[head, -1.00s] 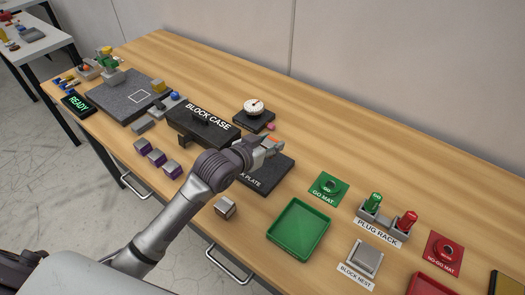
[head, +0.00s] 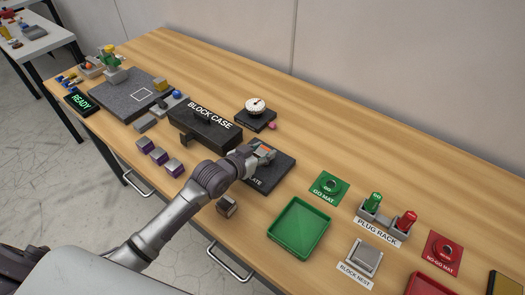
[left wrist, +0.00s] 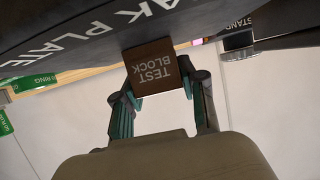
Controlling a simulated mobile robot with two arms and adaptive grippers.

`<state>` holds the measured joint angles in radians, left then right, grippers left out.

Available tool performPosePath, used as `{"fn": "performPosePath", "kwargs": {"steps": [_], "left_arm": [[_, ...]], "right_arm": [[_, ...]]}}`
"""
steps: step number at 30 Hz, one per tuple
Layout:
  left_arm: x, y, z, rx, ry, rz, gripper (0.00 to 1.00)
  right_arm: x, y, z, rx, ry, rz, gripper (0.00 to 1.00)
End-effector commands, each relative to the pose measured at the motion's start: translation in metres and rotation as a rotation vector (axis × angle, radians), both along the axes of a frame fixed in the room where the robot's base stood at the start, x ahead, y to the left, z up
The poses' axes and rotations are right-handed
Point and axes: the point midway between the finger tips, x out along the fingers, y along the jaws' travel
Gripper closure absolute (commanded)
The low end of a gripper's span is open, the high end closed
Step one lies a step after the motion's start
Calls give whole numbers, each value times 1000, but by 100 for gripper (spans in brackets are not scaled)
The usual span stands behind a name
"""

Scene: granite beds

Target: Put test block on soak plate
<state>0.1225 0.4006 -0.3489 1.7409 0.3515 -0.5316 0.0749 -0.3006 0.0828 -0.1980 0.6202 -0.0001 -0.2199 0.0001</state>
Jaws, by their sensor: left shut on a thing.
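The test block (left wrist: 154,68), a dark brown cube with its name on one face, is between the fingers of my left gripper (left wrist: 160,92) in the left wrist view. My left gripper (head: 263,152) is shut on it. In the head view the gripper is over the dark soak plate (head: 282,170) and hides part of it and most of the block. In the left wrist view the soak plate (left wrist: 60,35) fills the top, right by the block. I cannot tell whether block and plate touch. My right gripper is not in view.
The black block case (head: 196,131) stands left of the plate, and a dial gauge (head: 255,108) stands behind. A green tray (head: 299,228) and green go mat (head: 328,187) are to the right. Bare wood lies behind the plate.

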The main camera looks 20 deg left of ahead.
Motion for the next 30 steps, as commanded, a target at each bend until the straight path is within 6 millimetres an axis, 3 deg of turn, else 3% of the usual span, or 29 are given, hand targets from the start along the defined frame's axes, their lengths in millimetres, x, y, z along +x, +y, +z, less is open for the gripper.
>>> {"fn": "performPosePath", "kwargs": {"steps": [1, 5, 16, 20, 30], "left_arm": [[0, 0, -1, 0, 0, 0, 56], [0, 0, -1, 0, 1, 0, 34], [0, 0, 4, 0, 0, 0, 34], [-15, 6, 7, 2, 0, -2, 34], [-78, 28, 34, 2, 1, -2, 34]], "right_arm": [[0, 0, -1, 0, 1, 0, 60], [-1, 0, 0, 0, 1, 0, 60], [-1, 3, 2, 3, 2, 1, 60], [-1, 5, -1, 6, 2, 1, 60], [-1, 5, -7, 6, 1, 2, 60]]}}
